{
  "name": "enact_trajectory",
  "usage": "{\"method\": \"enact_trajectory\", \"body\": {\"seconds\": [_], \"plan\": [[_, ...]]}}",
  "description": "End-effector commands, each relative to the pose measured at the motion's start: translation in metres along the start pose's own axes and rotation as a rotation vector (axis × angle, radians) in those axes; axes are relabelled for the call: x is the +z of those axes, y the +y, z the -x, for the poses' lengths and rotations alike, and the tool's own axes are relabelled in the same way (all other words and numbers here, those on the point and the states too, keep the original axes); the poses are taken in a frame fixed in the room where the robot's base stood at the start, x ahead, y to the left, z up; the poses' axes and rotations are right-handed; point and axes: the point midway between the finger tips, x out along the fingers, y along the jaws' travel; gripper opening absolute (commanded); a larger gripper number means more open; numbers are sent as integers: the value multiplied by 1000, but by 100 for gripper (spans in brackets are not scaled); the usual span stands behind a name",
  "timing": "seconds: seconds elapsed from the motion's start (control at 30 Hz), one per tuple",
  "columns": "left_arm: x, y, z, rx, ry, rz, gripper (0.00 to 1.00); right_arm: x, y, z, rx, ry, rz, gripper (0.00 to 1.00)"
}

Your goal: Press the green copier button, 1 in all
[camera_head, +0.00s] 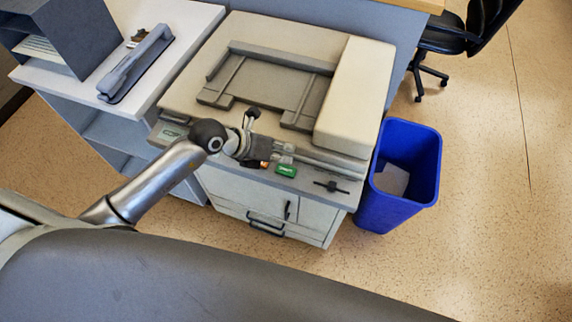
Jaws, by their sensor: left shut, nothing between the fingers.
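The green copier button (286,170) is on the front control strip of the beige copier (188,92), right of a small orange key (265,165). My left arm comes in from the left and its gripper (254,146) is over the copier's front edge, to the left of the green button. The gripper is shut and empty. It appears apart from the green button, which is not covered; its height above the panel is hard to tell. My right gripper is not in view.
A blue bin (408,205) stands on the floor right of the copier. A white shelf unit (85,88) with a grey stapler-like tool (135,64) and a dark file holder (72,38) is on the left. A black chair (455,38) stands at the back right. The floor at right is clear.

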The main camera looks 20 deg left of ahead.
Motion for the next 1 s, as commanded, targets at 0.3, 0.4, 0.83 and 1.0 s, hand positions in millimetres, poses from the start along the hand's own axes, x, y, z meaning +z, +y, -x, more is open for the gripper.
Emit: {"method": "enact_trajectory", "body": {"seconds": [0.3, 0.4, 0.83, 1.0], "plan": [[15, -15, 20, 0, 0, 0, 0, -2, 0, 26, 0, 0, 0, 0], [14, -14, 20, 0, 1, 0, 0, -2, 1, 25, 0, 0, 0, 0], [14, -14, 19, 0, 0, 0, 0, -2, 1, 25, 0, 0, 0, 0], [14, -14, 19, 0, 0, 0, 0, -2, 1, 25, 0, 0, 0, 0]]}}
